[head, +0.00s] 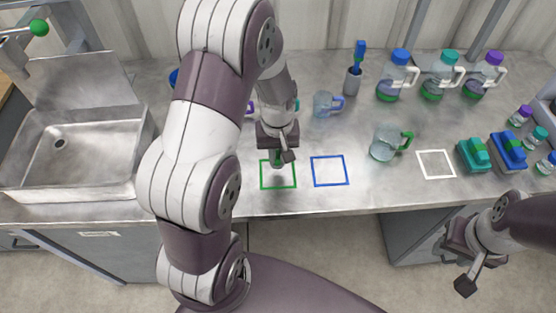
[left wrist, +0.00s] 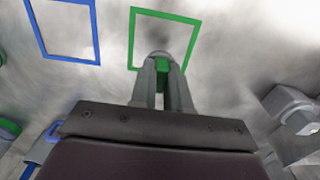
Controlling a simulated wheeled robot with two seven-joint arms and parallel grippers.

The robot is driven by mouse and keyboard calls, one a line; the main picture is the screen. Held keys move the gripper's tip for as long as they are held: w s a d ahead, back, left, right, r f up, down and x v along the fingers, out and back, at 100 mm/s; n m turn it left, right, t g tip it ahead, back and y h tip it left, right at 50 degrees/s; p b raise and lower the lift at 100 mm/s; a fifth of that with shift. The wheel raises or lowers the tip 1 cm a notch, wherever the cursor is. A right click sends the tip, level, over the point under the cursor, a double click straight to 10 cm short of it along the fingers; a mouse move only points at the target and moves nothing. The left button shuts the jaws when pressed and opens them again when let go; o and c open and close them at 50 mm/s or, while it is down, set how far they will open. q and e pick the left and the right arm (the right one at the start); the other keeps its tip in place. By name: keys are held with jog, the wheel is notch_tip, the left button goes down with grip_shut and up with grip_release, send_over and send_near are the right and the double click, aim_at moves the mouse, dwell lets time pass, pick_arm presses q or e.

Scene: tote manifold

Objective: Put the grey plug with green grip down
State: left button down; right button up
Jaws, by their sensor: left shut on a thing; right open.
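My left gripper (head: 278,156) points down at the green square outline (head: 264,186) on the steel counter. It is shut on the grey plug with green grip, mostly hidden by the fingers in the head view. In the left wrist view the green grip of the plug (left wrist: 162,65) shows between the fingertips of my left gripper (left wrist: 163,70). The green outline also shows there (left wrist: 168,13), with the plug over its near edge. I cannot tell whether the plug touches the counter. My right gripper (head: 462,268) is open and empty, in front of the counter at right.
A blue square outline (head: 329,157) lies right of the green one, a white one (head: 436,151) further right. A green-handled jug (head: 385,143) stands between those two. Bottles (head: 393,78), a blue-handled jug (head: 324,104) and a brush holder (head: 352,80) stand behind. A sink (head: 75,150) is at left.

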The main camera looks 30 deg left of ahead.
aim_at(277, 164)
pick_arm(q)
jog(key=f, duration=0.3)
jog(key=shift+s+f, duration=0.25)
jog(key=shift+f, duration=0.05)
jog(key=shift+w+f, duration=0.15)
jog(key=shift+f, duration=0.1)
jog(key=c, duration=1.1)
grip_release()
jog(key=shift+d, duration=0.1)
notch_tip(277, 164, up, 12)
jog(key=shift+f, duration=0.1)
jog(key=s+d+m+t, duration=0.1)
jog(key=s+d+m, duration=0.4)
jog(key=s, duration=0.4)
jog(key=shift+d+m, duration=0.15)
jog(key=shift+m, duration=0.65)
